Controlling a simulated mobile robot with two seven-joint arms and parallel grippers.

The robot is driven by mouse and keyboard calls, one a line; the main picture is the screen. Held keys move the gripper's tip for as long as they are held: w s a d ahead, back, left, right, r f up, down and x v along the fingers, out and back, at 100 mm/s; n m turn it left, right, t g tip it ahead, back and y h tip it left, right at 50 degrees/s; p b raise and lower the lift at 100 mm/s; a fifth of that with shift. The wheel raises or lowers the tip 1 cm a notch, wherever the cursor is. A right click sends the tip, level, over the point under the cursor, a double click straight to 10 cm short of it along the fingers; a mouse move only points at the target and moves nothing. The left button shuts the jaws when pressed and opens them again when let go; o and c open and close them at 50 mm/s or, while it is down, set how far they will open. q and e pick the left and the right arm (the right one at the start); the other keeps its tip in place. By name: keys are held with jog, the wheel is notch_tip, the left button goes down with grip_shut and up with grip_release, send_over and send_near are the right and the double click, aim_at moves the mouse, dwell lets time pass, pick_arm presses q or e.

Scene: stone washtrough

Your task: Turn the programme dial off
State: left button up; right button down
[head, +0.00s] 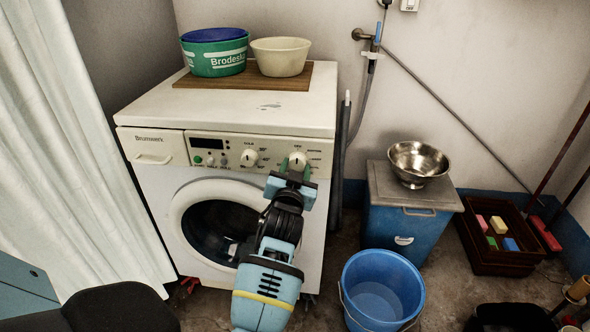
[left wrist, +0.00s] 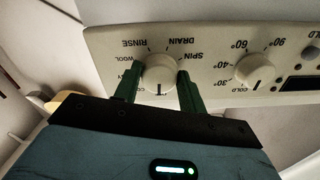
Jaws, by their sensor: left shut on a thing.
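The white washing machine (head: 228,140) has two knobs on its front panel. The right-hand one is the programme dial (head: 298,159), ringed by words such as rinse, drain, spin and wool. My left gripper (head: 295,168) reaches up to it from below. In the left wrist view, which is upside down, its green fingers (left wrist: 158,88) are shut on the programme dial (left wrist: 159,70), one on each side. A dark mark on the dial points toward the picture's bottom there. Labels behind the fingers and gripper body are partly hidden. My right gripper is not in view.
The temperature knob (head: 249,157) sits left of the dial, with buttons beyond it. Basins stand on a board (head: 250,77) on top of the machine. A blue bucket (head: 381,290) stands on the floor to the right, near a blue bin (head: 397,228). A white curtain (head: 70,150) hangs at left.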

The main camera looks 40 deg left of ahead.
pick_arm(q)
jog(key=shift+n, duration=0.4)
jog(key=o, duration=1)
jog(key=shift+s, duration=0.1)
